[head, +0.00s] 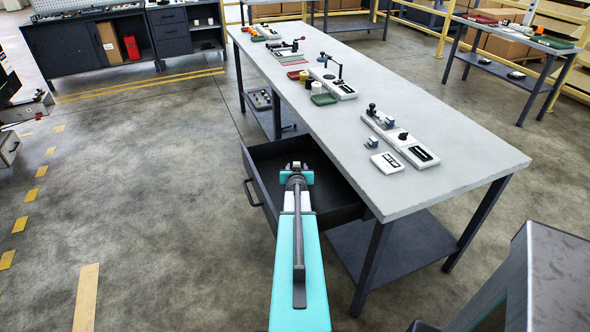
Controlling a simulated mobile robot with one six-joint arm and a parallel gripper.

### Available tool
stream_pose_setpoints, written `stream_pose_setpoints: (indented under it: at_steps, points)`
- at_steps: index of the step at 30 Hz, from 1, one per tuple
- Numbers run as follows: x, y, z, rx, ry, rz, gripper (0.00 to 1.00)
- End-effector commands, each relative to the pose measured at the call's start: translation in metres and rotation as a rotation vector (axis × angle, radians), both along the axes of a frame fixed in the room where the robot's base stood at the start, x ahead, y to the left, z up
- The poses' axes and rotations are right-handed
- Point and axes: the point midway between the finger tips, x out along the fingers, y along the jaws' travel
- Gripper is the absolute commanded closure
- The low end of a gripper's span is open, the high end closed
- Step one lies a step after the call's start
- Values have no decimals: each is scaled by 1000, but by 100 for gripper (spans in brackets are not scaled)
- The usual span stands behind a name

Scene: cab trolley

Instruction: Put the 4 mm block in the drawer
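The drawer (262,158) under the long workbench is pulled open towards the left, with a dark interior. My gripper (296,166) is over the open drawer, seen from behind along my teal arm. Something small and pale shows between its dark fingertips. It is too small to tell whether this is a held block or part of the gripper. A small blue-grey block (372,143) sits on the bench top beside a white card with dark print (387,163). I cannot read a 4 mm marking on any block.
The workbench (450,165) carries a grey device with a black knob (410,147), a stand with a black arm (337,80), a green tray (323,99) and more small parts farther back. Its front right top is clear. A dark grey cabinet (540,290) stands at lower right. The floor left is free.

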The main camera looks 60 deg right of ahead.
Motion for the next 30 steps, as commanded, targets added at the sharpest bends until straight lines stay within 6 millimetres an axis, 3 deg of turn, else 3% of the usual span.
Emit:
stream_pose_setpoints:
  at_steps: [30]
  points:
    - [-43, 71, 34, 0, 0, 0, 55]
